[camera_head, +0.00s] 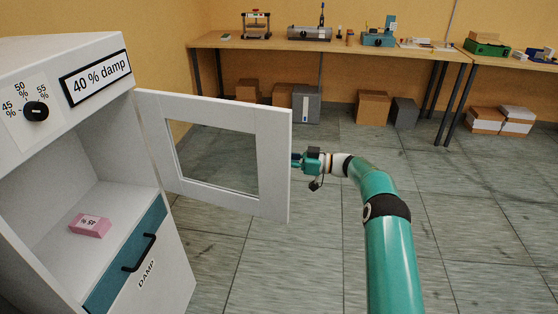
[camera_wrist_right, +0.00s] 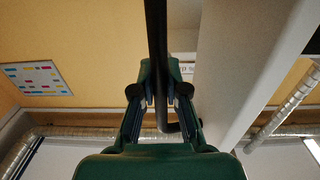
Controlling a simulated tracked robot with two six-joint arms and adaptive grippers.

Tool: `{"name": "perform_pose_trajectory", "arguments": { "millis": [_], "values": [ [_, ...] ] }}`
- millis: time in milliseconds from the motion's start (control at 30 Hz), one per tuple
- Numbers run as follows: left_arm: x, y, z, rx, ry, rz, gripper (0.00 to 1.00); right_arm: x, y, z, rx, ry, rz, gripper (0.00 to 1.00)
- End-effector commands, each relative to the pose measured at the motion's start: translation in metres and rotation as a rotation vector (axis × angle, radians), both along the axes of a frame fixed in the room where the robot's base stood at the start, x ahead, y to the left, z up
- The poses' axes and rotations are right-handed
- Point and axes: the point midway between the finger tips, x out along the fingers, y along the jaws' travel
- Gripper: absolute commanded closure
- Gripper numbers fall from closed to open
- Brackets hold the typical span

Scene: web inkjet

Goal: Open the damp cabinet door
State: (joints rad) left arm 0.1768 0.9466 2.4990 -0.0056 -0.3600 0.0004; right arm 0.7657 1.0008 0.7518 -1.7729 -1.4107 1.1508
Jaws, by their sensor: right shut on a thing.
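The white damp cabinet (camera_head: 75,60) stands at the left in the head view, with a "40 % damp" label on top. Its white framed door (camera_head: 273,160) with a window is swung wide open toward the right. My right gripper (camera_head: 297,160) is at the door's free edge, partly hidden behind it. In the right wrist view my right gripper (camera_wrist_right: 160,100) is shut around a dark bar, the door handle (camera_wrist_right: 156,40). The door (camera_wrist_right: 240,60) is beside it on the right. My left gripper is in neither view.
A pink box (camera_head: 90,225) lies inside the cabinet, above a teal drawer (camera_head: 125,255) with a black handle. A workbench (camera_head: 340,47) with equipment runs along the back wall, with boxes (camera_head: 373,106) under it. The tiled floor around the door is clear.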

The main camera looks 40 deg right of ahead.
Motion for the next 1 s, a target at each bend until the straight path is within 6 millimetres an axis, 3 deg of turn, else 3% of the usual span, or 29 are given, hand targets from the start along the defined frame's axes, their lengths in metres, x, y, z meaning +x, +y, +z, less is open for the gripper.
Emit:
{"name": "perform_pose_trajectory", "arguments": {
  "millis": [100,133,300,733,1000],
  "values": [
    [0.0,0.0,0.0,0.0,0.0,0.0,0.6,-0.001,0.001,0.003,0.003,-0.004,0.001,1.0],
    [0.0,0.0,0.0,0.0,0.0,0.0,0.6,-0.002,0.0,0.003,0.003,-0.003,-0.001,0.86],
    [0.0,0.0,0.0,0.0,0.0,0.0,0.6,-0.005,-0.005,0.002,0.001,-0.001,-0.009,0.61],
    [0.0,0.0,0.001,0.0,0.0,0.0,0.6,-0.014,-0.015,0.001,-0.001,-0.001,-0.016,0.61],
    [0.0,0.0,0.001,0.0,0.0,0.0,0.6,-0.05,-0.046,0.0,-0.001,0.0,-0.02,0.61]
  ]
}}
